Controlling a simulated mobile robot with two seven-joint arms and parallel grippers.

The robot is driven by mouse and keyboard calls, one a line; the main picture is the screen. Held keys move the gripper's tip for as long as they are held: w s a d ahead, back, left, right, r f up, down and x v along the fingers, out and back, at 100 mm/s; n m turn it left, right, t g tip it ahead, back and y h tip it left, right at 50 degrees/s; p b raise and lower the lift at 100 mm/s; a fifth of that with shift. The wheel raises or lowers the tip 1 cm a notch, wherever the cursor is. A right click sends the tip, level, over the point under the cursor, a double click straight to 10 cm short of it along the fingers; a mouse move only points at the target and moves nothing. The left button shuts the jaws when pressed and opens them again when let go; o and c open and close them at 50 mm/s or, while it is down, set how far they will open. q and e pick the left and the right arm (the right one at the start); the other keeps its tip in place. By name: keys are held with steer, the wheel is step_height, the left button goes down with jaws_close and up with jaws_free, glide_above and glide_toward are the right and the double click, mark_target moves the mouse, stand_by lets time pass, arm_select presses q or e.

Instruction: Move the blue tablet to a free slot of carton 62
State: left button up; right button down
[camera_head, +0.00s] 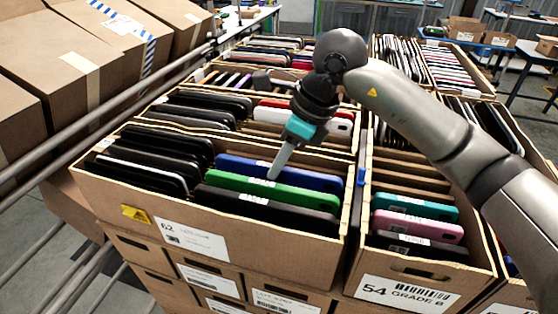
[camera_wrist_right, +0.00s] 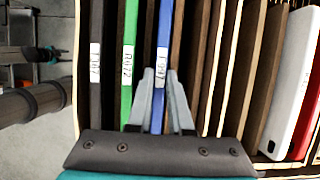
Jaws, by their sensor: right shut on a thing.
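The blue tablet (camera_head: 318,180) stands on edge in the right column of carton 62 (camera_head: 290,238), directly behind the green tablet (camera_head: 235,186). My right gripper (camera_head: 275,172) reaches down from above, with its fingers on the two faces of the blue tablet near its top edge. In the right wrist view the fingers (camera_wrist_right: 160,100) straddle the blue tablet (camera_wrist_right: 162,40), which carries a white label. The green tablet (camera_wrist_right: 128,70) and a black tablet (camera_wrist_right: 96,75) stand beside it. The tablet's lower part is hidden in the carton. My left gripper is not in view.
Several black tablets (camera_head: 150,165) fill carton 62's left column. The wrist view shows empty slots between brown dividers (camera_wrist_right: 225,70) beyond the blue tablet. Carton 54 (camera_head: 405,290) adjoins on the right. White and red tablets stand in the carton behind. Rails and boxes lie left.

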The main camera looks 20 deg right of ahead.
steer(key=shift+f+b, duration=0.25)
steer(key=shift+b, duration=0.05)
stand_by(0.5)
stand_by(0.4)
steer(key=c, duration=0.8)
jaws_free()
steer(key=shift+o, duration=0.2)
steer(key=v, duration=1.5)
steer(key=shift+p, duration=0.3)
steer(key=shift+s+d+r, duration=0.1)
steer(key=shift+r, duration=0.05)
step_height(320, 180, up, 7)
steer(key=p, duration=0.6)
